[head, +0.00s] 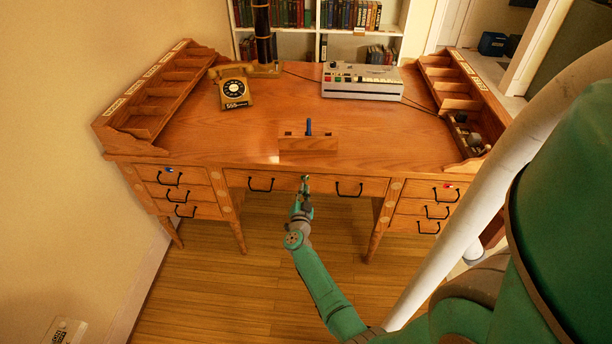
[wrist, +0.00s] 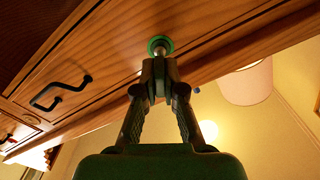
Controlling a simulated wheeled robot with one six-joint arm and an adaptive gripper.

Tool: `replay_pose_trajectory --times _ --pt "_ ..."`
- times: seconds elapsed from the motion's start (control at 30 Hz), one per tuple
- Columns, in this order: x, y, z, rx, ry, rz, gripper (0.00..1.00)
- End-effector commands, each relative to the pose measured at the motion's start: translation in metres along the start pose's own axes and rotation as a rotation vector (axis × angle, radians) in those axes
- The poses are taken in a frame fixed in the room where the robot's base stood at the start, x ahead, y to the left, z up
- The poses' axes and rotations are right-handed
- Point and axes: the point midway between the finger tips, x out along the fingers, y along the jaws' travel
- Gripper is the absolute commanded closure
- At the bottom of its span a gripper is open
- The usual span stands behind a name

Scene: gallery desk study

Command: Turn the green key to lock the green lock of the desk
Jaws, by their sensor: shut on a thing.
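The wooden desk (head: 255,140) stands against the shelves, with drawers along its front. The green lock (wrist: 153,42) is a round green ring in the front of the middle drawer (head: 262,184). My gripper (wrist: 160,68) is shut at this lock, with its fingertips together right in front of the ring. The green key is between the fingertips and mostly hidden, so I cannot tell how far it is turned. In the head view my gripper (head: 304,184) reaches up to the middle drawer's front.
A blue key (head: 169,170) is at the left drawers and a red key (head: 449,186) at the right ones. Black handles (head: 349,190) stick out beside my gripper. A wooden block (head: 309,143), a telephone (head: 234,87) and a white machine (head: 360,81) stand on the desktop.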

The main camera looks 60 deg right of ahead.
Motion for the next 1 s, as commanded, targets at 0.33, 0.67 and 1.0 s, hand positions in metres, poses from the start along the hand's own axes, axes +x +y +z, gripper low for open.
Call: replay_pose_trajectory --times 0.33,0.67,1.0 --pt "0.0012 -0.0010 -0.0026 -0.050 0.006 0.000 1.00" --pt "0.0012 -0.0013 -0.0025 -0.272 0.005 0.000 1.00" --pt "0.0012 -0.0015 -0.0023 -0.313 0.005 0.000 1.00"
